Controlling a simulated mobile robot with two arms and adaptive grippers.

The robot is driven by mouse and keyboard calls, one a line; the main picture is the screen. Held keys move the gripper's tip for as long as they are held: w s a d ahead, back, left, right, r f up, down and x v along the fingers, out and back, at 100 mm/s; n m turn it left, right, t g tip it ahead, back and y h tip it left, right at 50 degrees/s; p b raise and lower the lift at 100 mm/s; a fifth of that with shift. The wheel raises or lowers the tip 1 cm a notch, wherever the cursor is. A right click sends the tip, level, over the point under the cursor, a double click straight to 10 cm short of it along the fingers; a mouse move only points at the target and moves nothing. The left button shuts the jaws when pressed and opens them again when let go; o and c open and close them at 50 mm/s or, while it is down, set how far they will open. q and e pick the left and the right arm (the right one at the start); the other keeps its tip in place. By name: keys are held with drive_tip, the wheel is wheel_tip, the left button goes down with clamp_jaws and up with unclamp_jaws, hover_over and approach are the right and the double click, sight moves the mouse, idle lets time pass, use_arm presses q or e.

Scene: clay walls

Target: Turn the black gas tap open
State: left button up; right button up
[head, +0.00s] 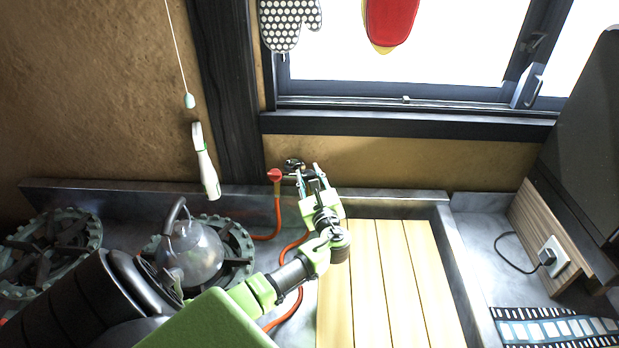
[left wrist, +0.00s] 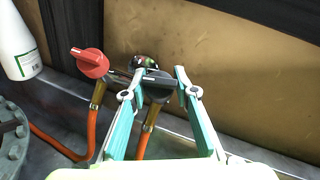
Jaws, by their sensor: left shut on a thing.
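The black gas tap (head: 292,165) is on the clay wall under the window, with an orange hose below it. In the left wrist view, the black tap (left wrist: 155,88) shows between my fingers, its dark handle lying roughly crosswise, and the fingers partly hide it. My right gripper is out of view.
A glass kettle (head: 192,252) stands on a burner to the left. A slatted wooden board (head: 390,280) lies below my left gripper. A socket (head: 552,256) with a cord is at right.

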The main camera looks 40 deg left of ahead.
use_arm(q)
drive_tip(key=n+g, duration=0.1)
drive_tip(key=n+g+b, duration=0.1)
drive_tip(key=n, duration=0.1)
drive_tip(key=n+g+y, duration=0.1)
drive_tip(key=n+g, duration=0.1)
drive_tip(key=shift+f, duration=0.25)
drive_tip(key=n+g+b, duration=0.1)
drive_tip(key=n+g, duration=0.2)
drive_tip(key=n, duration=0.1)
drive_tip(key=shift+g+h+b, duration=0.3)
drive_tip(key=shift+g+b, duration=0.1)
drive_tip(key=n+g+h+b, duration=0.1)
drive_tip(key=n+g, duration=0.1)
drive_tip(key=n, duration=0.1)
drive_tip(key=n+g+h+b, duration=0.1)
drive_tip(key=n+g, duration=0.1)
drive_tip(key=n, duration=0.1)
drive_tip(key=shift+s+h, duration=0.1)
drive_tip(key=shift+h, duration=0.2)
drive_tip(key=shift+s+d+f+n+g+h+b, duration=0.1)
drive_tip(key=shift+n+g+h+b, duration=0.35)
drive_tip(key=shift+n+g+h, duration=0.65)
drive_tip(key=shift+n, duration=0.3)
drive_tip(key=o, duration=1)
drive_tip(key=shift+t, duration=0.3)
